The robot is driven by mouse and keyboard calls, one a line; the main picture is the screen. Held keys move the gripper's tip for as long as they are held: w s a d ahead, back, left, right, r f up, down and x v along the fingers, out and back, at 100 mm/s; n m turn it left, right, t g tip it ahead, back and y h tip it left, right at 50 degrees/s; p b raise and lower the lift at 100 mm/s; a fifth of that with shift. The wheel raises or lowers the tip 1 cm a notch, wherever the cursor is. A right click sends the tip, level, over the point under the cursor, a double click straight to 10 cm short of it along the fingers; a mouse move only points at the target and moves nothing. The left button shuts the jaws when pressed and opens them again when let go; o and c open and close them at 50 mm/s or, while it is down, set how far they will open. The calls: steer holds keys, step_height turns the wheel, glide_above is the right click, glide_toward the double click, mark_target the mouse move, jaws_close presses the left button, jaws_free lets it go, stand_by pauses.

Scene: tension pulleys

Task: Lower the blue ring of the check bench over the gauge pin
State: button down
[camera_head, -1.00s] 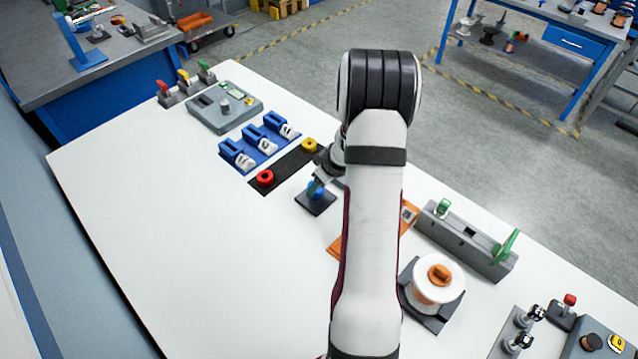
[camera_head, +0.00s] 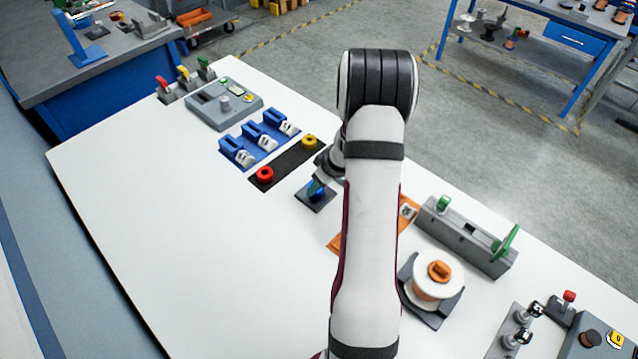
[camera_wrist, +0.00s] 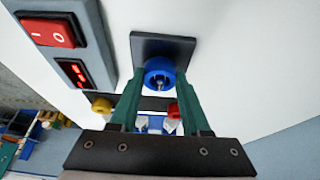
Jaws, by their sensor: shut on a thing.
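The blue ring (camera_wrist: 154,65) is between the green fingers of my gripper (camera_wrist: 160,75), which is shut on it. In the head view the blue ring (camera_head: 316,188) shows just over the dark square base plate (camera_head: 314,202), partly behind my arm. The plate (camera_wrist: 148,41) also shows behind the ring in the wrist view. A small metallic pin tip (camera_wrist: 159,84) shows in the ring's hole. I cannot tell how far down the pin the ring sits.
The table's left side is clear.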

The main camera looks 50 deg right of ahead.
steer(key=shift+f, duration=0.4)
steer(key=shift+c, duration=1.4)
jaws_free()
steer(key=shift+o, duration=1.4)
steer(key=shift+r, duration=0.1)
step_height(320, 180, up, 8)
